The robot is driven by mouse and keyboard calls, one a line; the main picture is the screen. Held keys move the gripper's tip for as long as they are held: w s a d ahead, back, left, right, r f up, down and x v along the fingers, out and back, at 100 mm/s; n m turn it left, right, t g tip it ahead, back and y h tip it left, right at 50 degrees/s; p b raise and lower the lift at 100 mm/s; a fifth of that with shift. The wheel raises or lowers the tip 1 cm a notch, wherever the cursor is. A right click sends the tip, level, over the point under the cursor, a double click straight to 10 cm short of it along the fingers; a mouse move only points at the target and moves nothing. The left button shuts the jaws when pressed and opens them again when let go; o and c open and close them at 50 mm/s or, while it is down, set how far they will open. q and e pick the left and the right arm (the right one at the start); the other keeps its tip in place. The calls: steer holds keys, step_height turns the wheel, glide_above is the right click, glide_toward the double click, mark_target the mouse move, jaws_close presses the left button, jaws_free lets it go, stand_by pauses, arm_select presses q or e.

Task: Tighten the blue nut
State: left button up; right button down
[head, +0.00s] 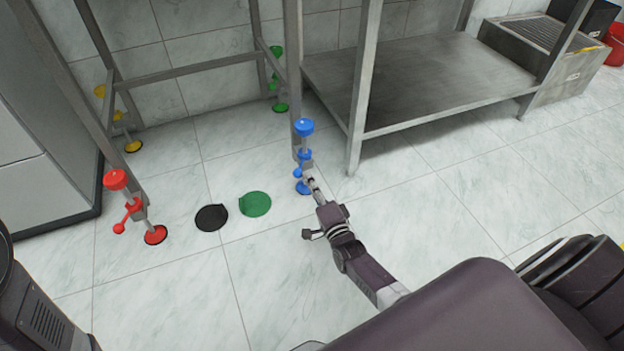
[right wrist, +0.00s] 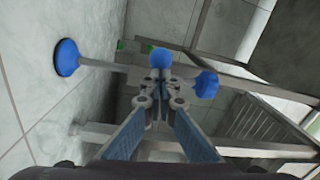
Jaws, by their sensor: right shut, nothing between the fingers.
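The blue levelling foot assembly stands at the front right leg of the metal frame in the head view. It has a blue top knob (head: 304,127), a blue nut (head: 304,156) with a ball-ended handle, and a round blue foot pad (head: 305,188) on the floor. My right gripper (head: 307,177) is at this leg, beside the nut. In the right wrist view its closed fingertips (right wrist: 161,92) are just below the blue handle ball (right wrist: 160,57), with nothing between them. Whether they touch the handle cannot be told. The foot pad also shows there (right wrist: 67,58). My left gripper is not in view.
The metal frame's other legs have red (head: 155,235), yellow (head: 133,146) and green (head: 280,107) feet. A black disc (head: 211,218) and a green disc (head: 255,204) lie on the floor. A metal shelf table (head: 420,80) stands close on the right. The front floor is clear.

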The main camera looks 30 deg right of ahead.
steer(key=shift+w+a+r+y, duration=0.15)
steer(key=shift+w+a+r, duration=0.1)
steer(key=shift+a, duration=0.25)
steer(key=shift+w+a+r+y, duration=0.1)
steer(key=shift+w+a+y, duration=0.1)
steer(key=shift+a, duration=0.3)
step_height(320, 180, up, 9)
steer(key=d, duration=0.2)
steer(key=shift+s+r, duration=0.15)
steer(key=shift+s, duration=0.25)
